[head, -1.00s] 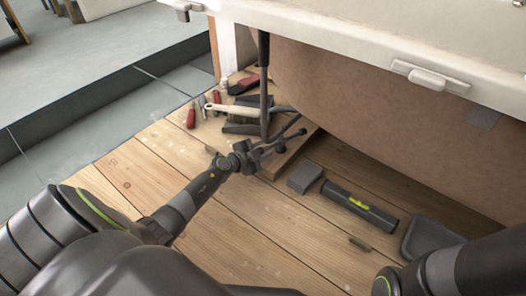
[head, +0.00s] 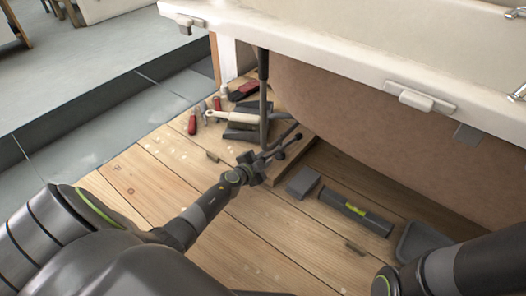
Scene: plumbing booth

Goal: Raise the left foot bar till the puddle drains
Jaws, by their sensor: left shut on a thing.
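My left gripper (head: 256,166) is low under the white basin (head: 340,58), its jaws shut on a dark bar (head: 287,145), taken as the left foot bar. The bar slants up to the right and ends in a rounded knob, close above a wooden board. The jaws partly hide its near end. A dark upright rod (head: 263,90) runs from below the basin rim down to beside the bar. No puddle can be made out on the floor or in the visible part of the basin. My right arm shows at the lower right; its gripper is out of view.
A brush (head: 232,116), red-handled tools (head: 192,124) and other tools lie behind the gripper. A grey block (head: 303,182), a dark level (head: 355,213) and a grey tray (head: 420,243) lie to the right. The plank floor left of the gripper is mostly clear.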

